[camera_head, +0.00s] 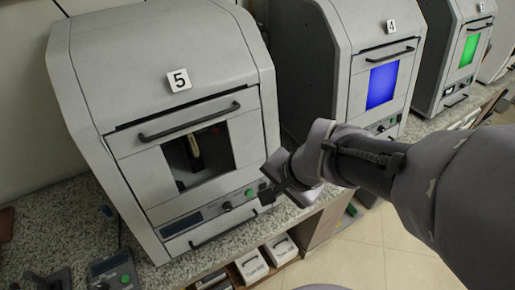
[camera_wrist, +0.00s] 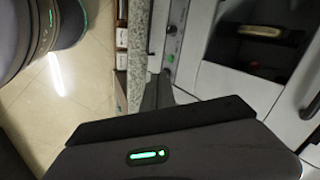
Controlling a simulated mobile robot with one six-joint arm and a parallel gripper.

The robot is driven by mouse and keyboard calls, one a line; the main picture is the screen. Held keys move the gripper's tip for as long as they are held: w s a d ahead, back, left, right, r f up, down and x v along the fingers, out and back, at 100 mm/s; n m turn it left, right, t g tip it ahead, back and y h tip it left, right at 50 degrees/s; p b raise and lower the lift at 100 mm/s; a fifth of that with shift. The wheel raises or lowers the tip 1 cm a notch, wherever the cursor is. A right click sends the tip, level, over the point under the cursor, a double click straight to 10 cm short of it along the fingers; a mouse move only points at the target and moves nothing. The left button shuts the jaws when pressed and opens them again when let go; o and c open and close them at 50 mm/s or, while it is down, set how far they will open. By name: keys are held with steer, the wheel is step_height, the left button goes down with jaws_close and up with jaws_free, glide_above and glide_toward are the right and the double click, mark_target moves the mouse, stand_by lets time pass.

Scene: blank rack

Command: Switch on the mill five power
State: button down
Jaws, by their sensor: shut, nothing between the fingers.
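Mill five (camera_head: 120,72) is a grey machine with a "5" label at the left of the head view. Its dark window shows an unlit interior with an object inside.
Mill four (camera_head: 330,60) stands to the right with a blue lit window, and another mill (camera_head: 455,45) with a green one is beyond. The mills stand on a speckled counter (camera_head: 40,235). White boxes (camera_head: 252,266) sit on a shelf below. A small device (camera_head: 112,272) lies front left.

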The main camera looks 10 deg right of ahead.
mark_target(263, 187)
steer(key=w+d+f+m+p, duration=0.1)
steer(key=w+d+f+m, duration=0.2)
steer(key=d+f+m, duration=0.1)
steer(key=shift+d+f+g+h+p, duration=0.15)
steer(key=shift+f+g+h+p, duration=0.2)
steer(key=shift+f, duration=0.4)
steer(key=w+a+f+b, duration=0.2)
steer(key=w+f+b, duration=0.3)
steer(key=w+f, duration=0.2)
steer(key=shift+x, duration=1.15)
steer(key=shift+s+f, duration=0.1)
steer(key=shift+s, duration=0.05)
